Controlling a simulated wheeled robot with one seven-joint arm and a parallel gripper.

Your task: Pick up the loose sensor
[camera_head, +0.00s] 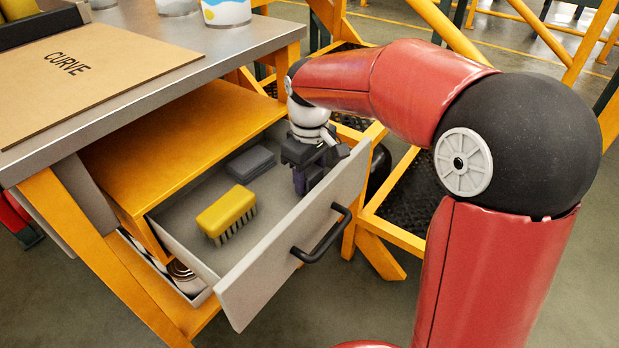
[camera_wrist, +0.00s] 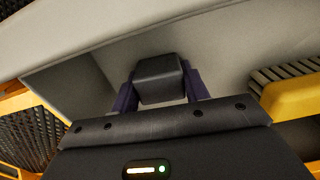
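A small dark grey block (camera_wrist: 160,78), which I take to be the loose sensor, shows in the wrist view between the two purple fingers of my gripper (camera_wrist: 161,92). The fingers lie against its left and right sides, with no gap visible. In the head view my gripper (camera_head: 309,180) reaches down into the open drawer (camera_head: 280,258), near its far right corner and just behind the front panel. The block is hidden there by the gripper. I cannot tell whether it touches the drawer floor.
A yellow brush (camera_head: 228,212) and a flat dark grey item (camera_head: 250,163) lie in the drawer, left of my gripper. The brush also shows at right in the wrist view (camera_wrist: 296,97). The drawer front with its black handle (camera_head: 323,237) and the orange cabinet top (camera_head: 180,140) bound the space.

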